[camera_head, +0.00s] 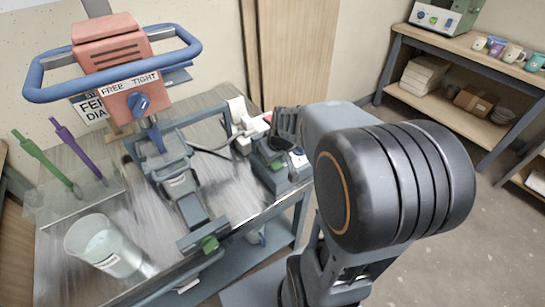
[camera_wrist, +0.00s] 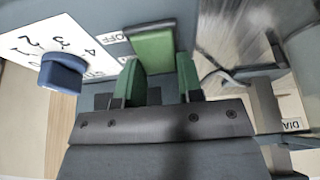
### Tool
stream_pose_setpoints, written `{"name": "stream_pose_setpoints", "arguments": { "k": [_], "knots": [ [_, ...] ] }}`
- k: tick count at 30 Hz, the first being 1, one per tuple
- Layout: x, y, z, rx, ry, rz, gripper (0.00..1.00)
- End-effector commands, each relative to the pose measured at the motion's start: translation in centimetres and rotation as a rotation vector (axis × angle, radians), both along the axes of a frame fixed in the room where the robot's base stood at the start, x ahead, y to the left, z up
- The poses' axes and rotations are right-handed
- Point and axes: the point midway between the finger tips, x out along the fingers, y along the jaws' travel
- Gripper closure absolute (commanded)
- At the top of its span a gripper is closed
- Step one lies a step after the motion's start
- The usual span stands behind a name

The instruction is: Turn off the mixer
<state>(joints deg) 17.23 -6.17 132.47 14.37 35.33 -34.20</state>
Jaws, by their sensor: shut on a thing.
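The mixer (camera_head: 112,60) has a salmon-coloured head with a blue ring handle and a blue knob, above the grey bench at the left. A grey control box (camera_head: 300,161) sits on the bench's right end. In the wrist view its green switch piece (camera_wrist: 153,45) shows beside an OFF label (camera_wrist: 115,15). A blue dial knob (camera_wrist: 62,72) stands to the left on a numbered white plate. My gripper (camera_wrist: 158,72), with green finger pads, is shut on the green switch piece. In the head view my gripper (camera_head: 286,125) is at the box, partly hiding it.
A clear bucket (camera_head: 105,247) stands at the bench's front left. Green (camera_head: 45,155) and purple (camera_head: 77,148) sticks stand behind it. Cables run across the bench near the box. Shelves (camera_head: 470,60) with mugs stand at the right, with open floor before them.

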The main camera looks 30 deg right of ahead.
Motion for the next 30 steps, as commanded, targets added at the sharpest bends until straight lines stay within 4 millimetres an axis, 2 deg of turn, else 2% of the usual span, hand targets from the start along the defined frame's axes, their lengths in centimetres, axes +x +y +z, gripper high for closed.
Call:
{"name": "stream_pose_setpoints", "arguments": {
  "k": [1, 2, 9, 16, 20, 30],
  "knots": [
    [0.0, 0.0, 0.0, 0.0, -0.001, 0.0, 0.9],
    [0.0, 0.0, 0.0, 0.0, -0.001, 0.0, 0.64],
    [0.0, 0.0, 0.0, 0.0, 0.0, 0.0, 0.41],
    [0.0, 0.0, 0.0, 0.0, 0.0, -0.001, 0.4],
    [-0.2, -0.1, 0.8, 0.0, -0.001, -0.001, 0.4],
    [-2.4, -0.3, 7.0, -0.002, -0.005, -0.001, 0.4]
  ]
}}
